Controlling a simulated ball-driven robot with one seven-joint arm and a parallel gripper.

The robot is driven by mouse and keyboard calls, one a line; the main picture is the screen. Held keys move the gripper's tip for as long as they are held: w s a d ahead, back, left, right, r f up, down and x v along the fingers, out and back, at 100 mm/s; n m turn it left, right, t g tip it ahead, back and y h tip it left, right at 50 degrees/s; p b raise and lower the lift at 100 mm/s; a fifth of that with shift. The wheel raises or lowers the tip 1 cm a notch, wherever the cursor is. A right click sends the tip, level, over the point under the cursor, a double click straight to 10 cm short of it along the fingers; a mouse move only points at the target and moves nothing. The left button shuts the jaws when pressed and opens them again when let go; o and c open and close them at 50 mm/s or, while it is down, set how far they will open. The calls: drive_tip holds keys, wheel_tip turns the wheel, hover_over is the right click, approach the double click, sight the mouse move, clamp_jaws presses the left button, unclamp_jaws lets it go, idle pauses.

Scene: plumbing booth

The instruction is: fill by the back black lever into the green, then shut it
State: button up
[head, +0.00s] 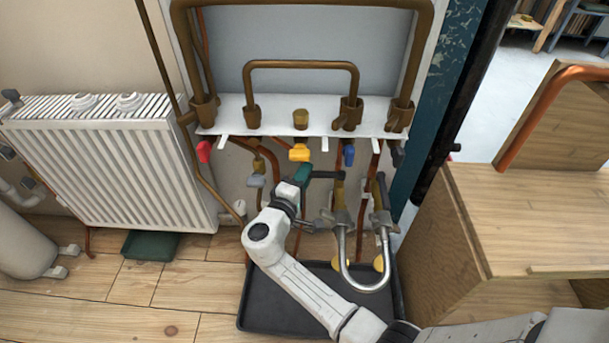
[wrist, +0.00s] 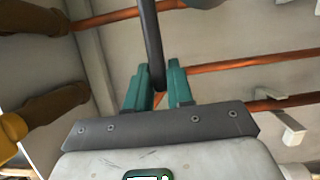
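A black lever (head: 326,174) sticks out sideways below the white shelf, and my gripper (head: 303,173) is at its left end. In the wrist view the green fingers (wrist: 158,88) stand on either side of the dark bar of this lever (wrist: 151,35) and look closed against it. Another black lever (head: 397,154) hangs under the right end of the shelf. A dark green tray (head: 150,245) lies on the floor below the radiator. Its inside looks empty, and no water shows. The pipe behind my gripper is partly hidden.
The white shelf (head: 270,122) carries brown pipes, with red (head: 204,151), yellow (head: 299,153) and blue (head: 349,155) levers below. A wooden cabinet (head: 450,250) stands at right, a radiator (head: 120,160) at left.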

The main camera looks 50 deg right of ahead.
clamp_jaws()
drive_tip(key=s+n+t+y, duration=0.1)
drive_tip(key=t, duration=0.1)
drive_tip(key=a+n+t+y, duration=0.1)
drive_tip(key=s+a+n+t, duration=0.1)
drive_tip(key=n+t, duration=0.1)
drive_tip(key=shift+s+f+t+y, duration=0.1)
drive_tip(key=shift+s+t+y, duration=0.2)
drive_tip(key=shift+y, duration=0.1)
drive_tip(key=shift+o, duration=2.4)
unclamp_jaws()
